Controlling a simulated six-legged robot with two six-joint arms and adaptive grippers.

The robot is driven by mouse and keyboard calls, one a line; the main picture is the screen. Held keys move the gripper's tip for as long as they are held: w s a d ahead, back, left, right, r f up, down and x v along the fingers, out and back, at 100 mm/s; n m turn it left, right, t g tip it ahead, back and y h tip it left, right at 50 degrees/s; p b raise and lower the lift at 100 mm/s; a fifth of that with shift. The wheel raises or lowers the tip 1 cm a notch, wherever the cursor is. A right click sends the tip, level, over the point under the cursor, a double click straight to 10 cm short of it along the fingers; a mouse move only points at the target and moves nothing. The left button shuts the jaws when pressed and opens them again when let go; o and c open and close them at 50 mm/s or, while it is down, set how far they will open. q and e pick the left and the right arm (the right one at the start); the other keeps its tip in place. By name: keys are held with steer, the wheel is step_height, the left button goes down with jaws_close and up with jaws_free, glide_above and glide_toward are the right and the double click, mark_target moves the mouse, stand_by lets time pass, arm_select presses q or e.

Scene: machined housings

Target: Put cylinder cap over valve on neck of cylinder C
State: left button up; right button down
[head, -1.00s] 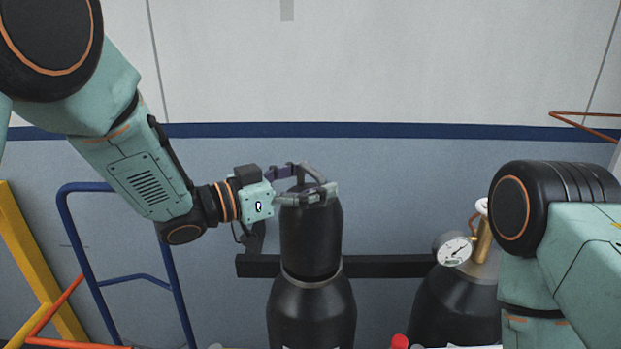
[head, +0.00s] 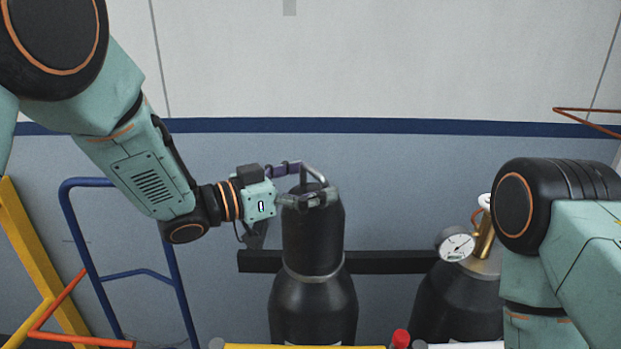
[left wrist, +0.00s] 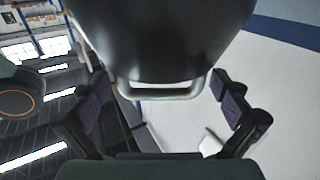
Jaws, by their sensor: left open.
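A black cap (head: 312,240) with a grey looped handle on top sits upright over the neck of the black cylinder (head: 313,305) in the middle of the head view. A pale collar shows at the cap's lower edge; the valve is hidden. I cannot read which letter the cylinder bears. My left gripper (head: 310,186) is open at the top of the cap, its fingers on either side of the handle. In the left wrist view, the dark cap (left wrist: 165,40) and its handle (left wrist: 165,91) lie between the spread fingers. My right gripper is out of view.
Another dark cylinder (head: 450,305) with a pressure gauge (head: 457,245) and brass fitting stands to the right. A black rail (head: 390,262) runs behind the cylinders. A blue-framed trolley (head: 75,230) and a yellow post (head: 30,265) are at left. A red-topped item (head: 401,339) shows at the bottom edge.

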arm_select(q)
steer(key=v, duration=1.2)
steer(key=shift+w+d+r, duration=0.1)
steer(key=shift+d, duration=0.1)
steer(key=x, duration=1.1)
steer(key=shift+w+d, duration=0.15)
steer(key=shift+d, duration=0.2)
steer(key=shift+a, duration=0.2)
